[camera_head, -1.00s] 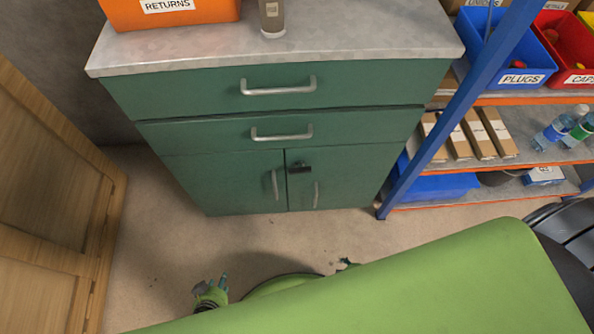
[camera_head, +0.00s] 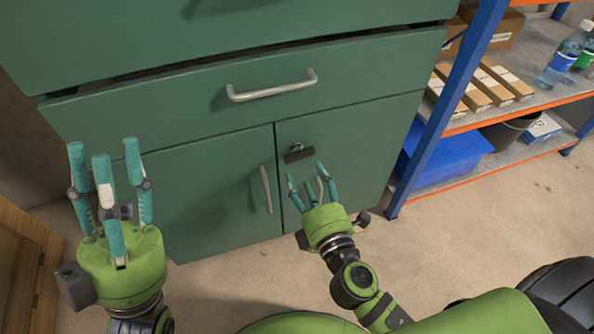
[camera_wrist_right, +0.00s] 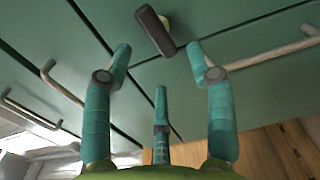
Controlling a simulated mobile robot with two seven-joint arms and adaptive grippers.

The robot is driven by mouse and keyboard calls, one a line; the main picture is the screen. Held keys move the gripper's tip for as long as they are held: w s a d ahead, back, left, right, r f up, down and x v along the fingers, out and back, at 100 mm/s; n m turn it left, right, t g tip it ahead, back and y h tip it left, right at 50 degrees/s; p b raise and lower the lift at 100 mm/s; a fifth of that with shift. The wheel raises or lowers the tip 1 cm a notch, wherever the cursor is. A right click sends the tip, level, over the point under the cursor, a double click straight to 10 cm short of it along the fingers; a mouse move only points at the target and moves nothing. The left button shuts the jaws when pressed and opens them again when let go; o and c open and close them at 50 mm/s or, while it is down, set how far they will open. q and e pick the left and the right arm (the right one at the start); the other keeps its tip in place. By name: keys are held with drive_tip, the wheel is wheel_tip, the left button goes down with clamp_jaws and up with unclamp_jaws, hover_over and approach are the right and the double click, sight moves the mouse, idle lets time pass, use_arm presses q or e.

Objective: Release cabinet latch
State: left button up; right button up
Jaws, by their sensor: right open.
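The green cabinet (camera_head: 190,190) stands in front of me with its two lower doors closed. The latch (camera_head: 298,153) is a small dark bar near the top inner corner of the right door. It also shows in the right wrist view (camera_wrist_right: 155,30), just beyond the fingertips. My right gripper (camera_head: 313,175) is open and empty, just below the latch and apart from it. In the right wrist view, its fingers (camera_wrist_right: 162,70) are spread with the latch between and above them. My left gripper (camera_head: 108,155) is open and empty in front of the cabinet's left side.
The left door has a metal handle (camera_head: 266,189), and the drawer above has another (camera_head: 272,86). A shelf unit with a blue upright (camera_head: 450,100) stands close on the right. A blue bin (camera_head: 455,160) sits on its lower shelf. A wooden piece of furniture (camera_head: 22,260) is at left.

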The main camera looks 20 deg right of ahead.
sight(297, 157)
drive_tip(key=w, duration=0.7)
drive_tip(key=shift+a+r, duration=0.1)
drive_tip(key=shift+r, duration=0.05)
clamp_jaws()
